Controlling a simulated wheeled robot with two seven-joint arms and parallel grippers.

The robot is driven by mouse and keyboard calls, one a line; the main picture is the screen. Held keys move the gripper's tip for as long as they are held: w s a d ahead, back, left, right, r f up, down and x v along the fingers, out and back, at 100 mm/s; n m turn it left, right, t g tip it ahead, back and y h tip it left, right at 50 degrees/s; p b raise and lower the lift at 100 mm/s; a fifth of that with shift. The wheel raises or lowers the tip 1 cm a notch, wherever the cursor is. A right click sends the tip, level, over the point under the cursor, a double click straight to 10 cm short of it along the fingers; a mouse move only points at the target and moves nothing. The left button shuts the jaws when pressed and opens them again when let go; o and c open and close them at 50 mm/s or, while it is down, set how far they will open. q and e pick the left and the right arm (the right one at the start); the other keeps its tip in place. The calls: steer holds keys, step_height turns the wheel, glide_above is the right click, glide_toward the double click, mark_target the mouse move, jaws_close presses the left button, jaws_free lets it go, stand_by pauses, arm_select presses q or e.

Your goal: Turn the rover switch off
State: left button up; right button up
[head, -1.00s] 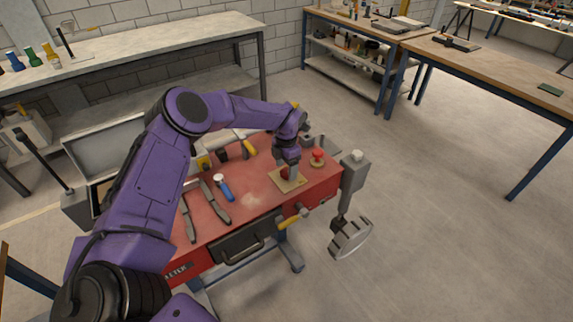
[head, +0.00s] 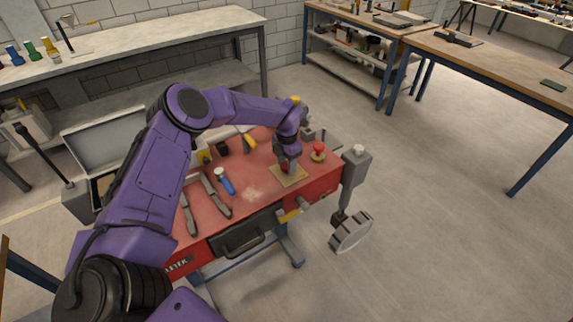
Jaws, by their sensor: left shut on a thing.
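The red cart top (head: 255,190) stands in front of me, with a small tan plate (head: 290,179) near its right front part. My left arm reaches over the cart from the left, and my left gripper (head: 287,167) points down over the plate. It is shut on a small part there, likely the rover switch; the fingers hide most of it, so its position cannot be told. A red mushroom knob (head: 319,149) on a round tan base stands just right of the gripper, apart from it.
A blue-handled tool (head: 226,183) and long dark tools (head: 215,195) lie left on the cart. A grey post (head: 355,168) with a round wheel-like part (head: 351,233) stands at its right end. Benches line the back; the floor at right is clear.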

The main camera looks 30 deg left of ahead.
arm_select(q)
steer(key=n+b, duration=0.4)
steer(key=b, duration=0.1)
steer(key=n+b, duration=0.9)
steer(key=shift+w+f+b, duration=0.1)
steer(key=shift+f+b, duration=0.2)
steer(key=shift+r+n+b, duration=0.15)
steer(key=shift+n+b, duration=0.75)
steer(key=shift+n, duration=0.1)
steer(key=shift+r+n+b, duration=0.1)
steer(key=shift+n+b, duration=0.75)
steer(key=shift+n, duration=0.15)
steer(key=o, duration=1)
steer(key=shift+o, duration=0.2)
steer(key=shift+a, duration=0.1)
step_height(320, 180, up, 10)
steer(key=shift+r, duration=0.2)
